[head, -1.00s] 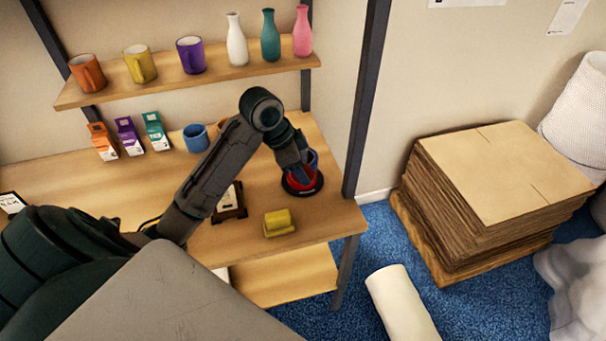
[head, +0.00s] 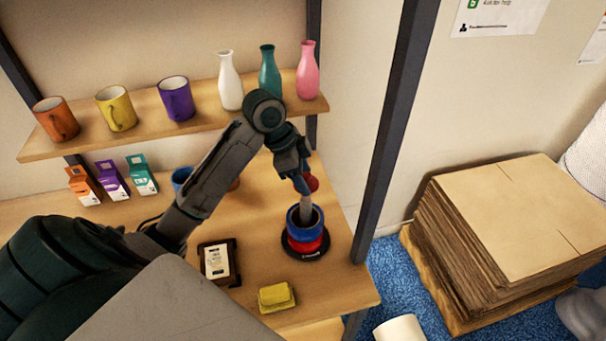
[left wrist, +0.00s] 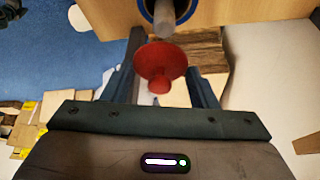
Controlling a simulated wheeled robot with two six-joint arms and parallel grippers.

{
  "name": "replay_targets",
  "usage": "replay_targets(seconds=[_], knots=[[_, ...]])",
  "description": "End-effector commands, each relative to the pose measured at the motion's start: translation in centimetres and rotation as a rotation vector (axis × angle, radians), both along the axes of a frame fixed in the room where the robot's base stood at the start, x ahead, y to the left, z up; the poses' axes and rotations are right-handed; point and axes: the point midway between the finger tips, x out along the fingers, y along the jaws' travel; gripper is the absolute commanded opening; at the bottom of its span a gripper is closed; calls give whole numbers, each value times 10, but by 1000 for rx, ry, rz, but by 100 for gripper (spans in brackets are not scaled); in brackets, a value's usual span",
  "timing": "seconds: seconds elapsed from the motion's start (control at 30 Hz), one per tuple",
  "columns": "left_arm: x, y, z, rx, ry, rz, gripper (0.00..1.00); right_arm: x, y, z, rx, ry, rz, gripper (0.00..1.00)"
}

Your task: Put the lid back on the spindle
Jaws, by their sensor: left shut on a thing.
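My left gripper (head: 303,178) is shut on the red lid (head: 312,183). In the left wrist view the lid (left wrist: 160,62) sits between the fingers (left wrist: 166,84), its knob toward the palm and its wide disc facing away. The spindle is a grey post (head: 306,205) on a round black base (head: 322,250). A blue roll (head: 293,224) sits above a red roll (head: 304,246) around the post. The lid is apart from the rolls, near the post top in the head view. The post tip (left wrist: 165,18) shows beyond the lid in the left wrist view. My right gripper is out of view.
A yellow block (head: 276,297) and a dark-framed device (head: 219,263) lie on the bench near the spindle. A dark upright (head: 385,140) stands to the right. The shelf (head: 205,122) above holds mugs and bottles. Small cartons (head: 112,181) stand at the back left.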

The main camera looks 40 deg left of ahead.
Motion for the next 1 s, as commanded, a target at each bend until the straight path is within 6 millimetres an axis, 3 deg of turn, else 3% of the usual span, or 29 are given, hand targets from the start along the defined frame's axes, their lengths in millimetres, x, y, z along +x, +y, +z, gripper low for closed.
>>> replay_targets(seconds=[0.33, 0.6, 1.0], knots=[[0, 0, -35, 1, 1, 1, 32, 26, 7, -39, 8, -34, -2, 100], [0, 0, -50, -1, 1, 1, 32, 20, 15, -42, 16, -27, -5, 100], [0, 0, -51, 0, 0, 1, 32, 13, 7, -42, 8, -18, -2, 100]])
